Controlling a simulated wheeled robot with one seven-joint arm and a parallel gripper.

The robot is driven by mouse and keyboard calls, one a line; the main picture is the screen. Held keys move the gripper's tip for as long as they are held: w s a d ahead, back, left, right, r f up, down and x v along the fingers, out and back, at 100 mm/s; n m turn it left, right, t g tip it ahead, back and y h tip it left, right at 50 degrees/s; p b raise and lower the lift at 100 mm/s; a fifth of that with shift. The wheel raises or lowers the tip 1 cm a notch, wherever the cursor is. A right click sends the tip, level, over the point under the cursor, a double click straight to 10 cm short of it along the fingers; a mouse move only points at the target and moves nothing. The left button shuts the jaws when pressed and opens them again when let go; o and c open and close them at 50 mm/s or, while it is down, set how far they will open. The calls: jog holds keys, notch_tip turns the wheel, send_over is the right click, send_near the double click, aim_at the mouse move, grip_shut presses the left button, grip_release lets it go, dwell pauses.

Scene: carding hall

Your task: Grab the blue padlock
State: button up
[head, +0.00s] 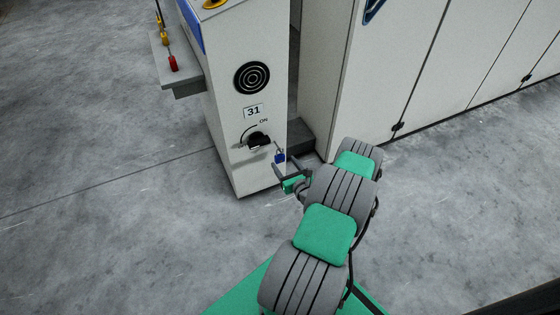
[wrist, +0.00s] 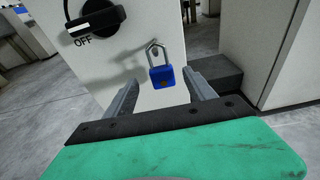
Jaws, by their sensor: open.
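The blue padlock (wrist: 162,76) has a silver shackle that points up. In the wrist view it shows in front of the white cabinet face, below and right of the black rotary switch (wrist: 96,17). In the head view the padlock (head: 280,158) is small, just below the switch (head: 258,141). My gripper (head: 287,167) is open, with its fingers close to the padlock. In the wrist view the two grey fingers of my gripper (wrist: 162,92) stand to the left and right of the padlock's lower part, with nothing held. I cannot tell what the shackle hangs from.
The white cabinet (head: 233,110) bears a number 31 label (head: 252,112) and a round black grille (head: 252,78). A grey ledge (head: 176,67) with coloured padlocks or tags sticks out at its left. A large white machine (head: 440,60) stands to the right. The concrete floor in front is clear.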

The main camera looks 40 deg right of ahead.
aim_at(281, 158)
jog(key=b+x, duration=0.1)
jog(key=x, duration=0.3)
jog(key=shift+d, duration=0.1)
jog(key=shift+s, duration=0.1)
jog(key=shift+c, duration=0.5)
grip_shut()
